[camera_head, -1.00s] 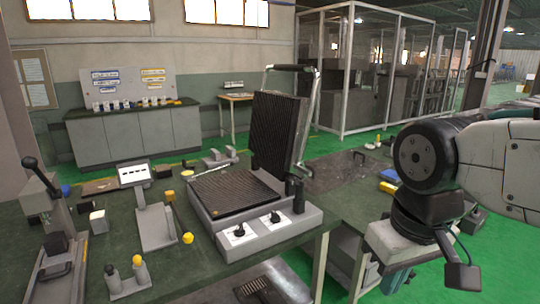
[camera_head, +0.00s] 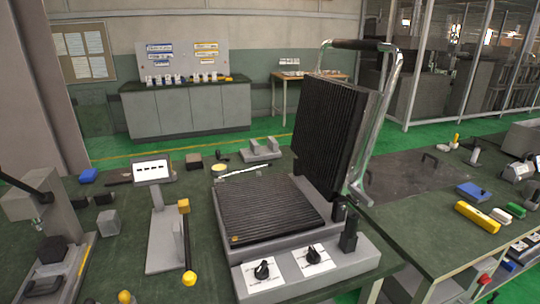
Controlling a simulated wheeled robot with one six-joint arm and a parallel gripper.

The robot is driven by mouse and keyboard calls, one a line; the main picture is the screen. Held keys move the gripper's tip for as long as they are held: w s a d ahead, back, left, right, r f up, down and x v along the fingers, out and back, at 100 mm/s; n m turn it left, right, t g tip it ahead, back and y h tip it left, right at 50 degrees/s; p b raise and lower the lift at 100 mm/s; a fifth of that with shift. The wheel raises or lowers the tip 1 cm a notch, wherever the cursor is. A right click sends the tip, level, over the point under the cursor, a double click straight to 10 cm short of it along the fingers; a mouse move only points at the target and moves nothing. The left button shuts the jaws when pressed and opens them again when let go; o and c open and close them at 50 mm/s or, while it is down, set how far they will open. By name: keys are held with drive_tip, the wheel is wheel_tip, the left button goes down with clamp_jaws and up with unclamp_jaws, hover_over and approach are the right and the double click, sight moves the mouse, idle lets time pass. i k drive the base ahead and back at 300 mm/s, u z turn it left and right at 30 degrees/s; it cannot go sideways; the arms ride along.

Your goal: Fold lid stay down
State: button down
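The heating element is a grey press (camera_head: 300,277) with a black ribbed lower plate (camera_head: 268,208), standing on the green bench. Its black ribbed lid (camera_head: 328,136) is raised nearly upright, leaning back a little. A metal tube frame (camera_head: 378,120) with a black handle bar (camera_head: 362,45) rises at the lid's right side. A black upright piece (camera_head: 349,232) stands at the right front corner of the base; I cannot tell whether it is the lid stay. Two black knobs (camera_head: 264,269) sit on white front plates. My gripper is not in view.
A grey stand with a small panel (camera_head: 153,171) and a yellow-ended rod (camera_head: 188,258) stand close left of the press. A lever device (camera_head: 48,245) is at far left. Yellow (camera_head: 477,217) and blue (camera_head: 473,192) items lie on the right bench. A dark plate (camera_head: 405,180) lies behind it.

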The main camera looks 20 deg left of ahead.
sight(269, 164)
drive_tip(key=u, duration=0.45)
drive_tip(key=i, duration=0.95)
drive_tip(key=u, duration=0.75)
